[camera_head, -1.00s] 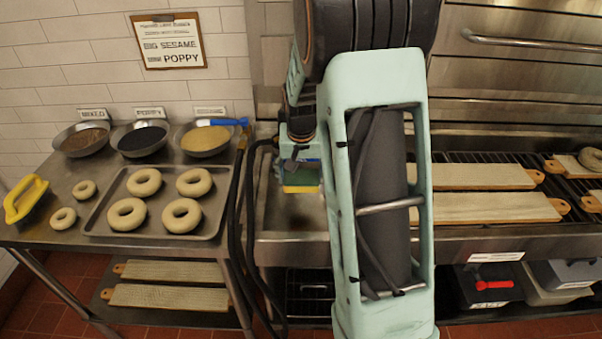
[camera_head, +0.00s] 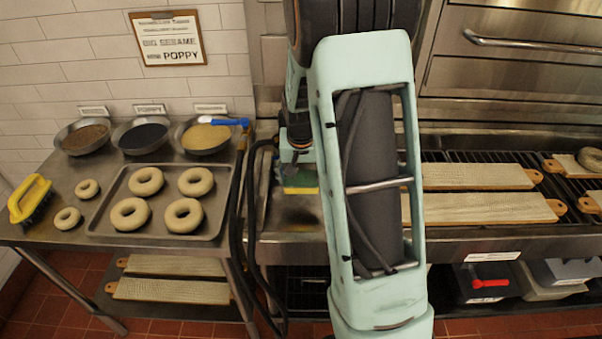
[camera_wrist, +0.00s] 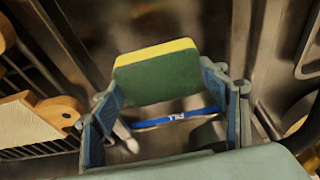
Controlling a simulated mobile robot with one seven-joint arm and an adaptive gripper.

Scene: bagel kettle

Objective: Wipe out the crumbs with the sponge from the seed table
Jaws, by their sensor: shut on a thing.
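My gripper (camera_head: 298,160) is shut on a green sponge with a yellow layer (camera_head: 300,190), over the metal counter right of the seed table. In the wrist view the sponge (camera_wrist: 157,78) sits between the fingertips of my gripper (camera_wrist: 160,90). The seed table (camera_head: 88,222) is the metal table at left, with bowls, a tray and bagels on it. My gripper is apart from it, to its right. I cannot make out crumbs on the table at this size.
Three seed bowls (camera_head: 140,137) stand at the table's back. A tray (camera_head: 212,232) holds several bagels; two small ones (camera_head: 67,218) lie left of it. A yellow-handled brush (camera_head: 32,195) is at the left edge. Dark hoses (camera_head: 240,195) hang along the table's right side. Bagel boards (camera_head: 480,208) lie at right.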

